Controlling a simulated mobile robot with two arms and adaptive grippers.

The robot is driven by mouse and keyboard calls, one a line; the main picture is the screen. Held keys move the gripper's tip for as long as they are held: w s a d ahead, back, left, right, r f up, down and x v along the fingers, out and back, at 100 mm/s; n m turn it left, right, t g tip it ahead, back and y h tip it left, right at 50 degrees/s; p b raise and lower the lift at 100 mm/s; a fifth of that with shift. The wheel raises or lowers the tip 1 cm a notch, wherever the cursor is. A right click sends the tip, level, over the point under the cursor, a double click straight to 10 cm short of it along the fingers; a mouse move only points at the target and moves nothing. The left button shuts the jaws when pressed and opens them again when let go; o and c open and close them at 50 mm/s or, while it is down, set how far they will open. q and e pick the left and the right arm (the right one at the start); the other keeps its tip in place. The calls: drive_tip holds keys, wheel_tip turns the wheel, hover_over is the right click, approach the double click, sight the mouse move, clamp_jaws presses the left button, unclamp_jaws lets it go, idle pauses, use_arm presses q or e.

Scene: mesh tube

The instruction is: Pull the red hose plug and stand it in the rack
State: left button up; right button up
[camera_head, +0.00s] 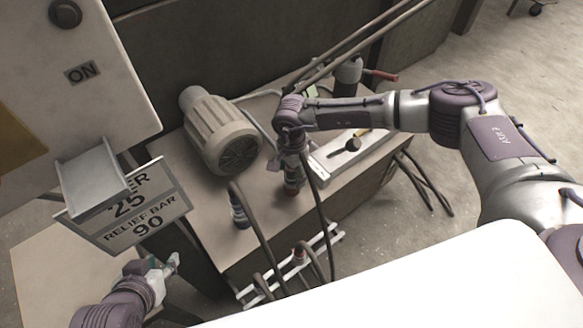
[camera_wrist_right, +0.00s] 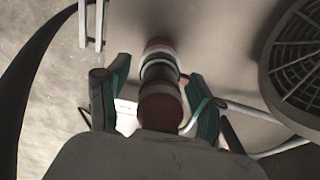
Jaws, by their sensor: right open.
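A red-brown hose plug (camera_wrist_right: 160,75) with white and dark bands is between the two green-padded fingers of my right gripper (camera_wrist_right: 158,98) in the right wrist view. The fingers are open, with a gap on each side of it. In the head view my right gripper (camera_head: 292,168) points down over the bench, and the red end of the plug (camera_head: 293,187) shows below it. A white rack (camera_head: 325,237) is at the bench's front side, with a red-topped hose end (camera_head: 299,253) in it. My left gripper (camera_head: 163,270) is at lower left, away from the plug; its jaw gap is unclear.
A grey-blue plug (camera_head: 239,212) with a hose stands on the bench (camera_head: 205,215) to the left. A beige motor (camera_head: 220,135) is behind it. A tray (camera_head: 335,155) with a dark-headed tool lies to the right. Dark hoses hang across the bench front.

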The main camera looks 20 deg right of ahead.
idle(0.3)
clamp_jaws()
use_arm(q)
drive_tip(key=shift+w+r, duration=0.2)
use_arm(e)
drive_tip(key=shift+r+p, duration=0.6)
drive_tip(key=shift+r, duration=0.2)
drive_tip(key=shift+r+p, duration=0.55)
drive_tip(key=shift+r, duration=0.2)
use_arm(q)
drive_tip(key=s+a+f+g+y+p, duration=0.1)
drive_tip(key=s+a+f+g+p, duration=0.1)
drive_tip(key=s+g, duration=0.2)
drive_tip(key=shift+s+a+f+g, duration=0.2)
drive_tip(key=shift+s+f+g, duration=0.15)
drive_tip(key=shift+s, duration=1.45)
use_arm(e)
drive_tip(key=shift+r, duration=1.45)
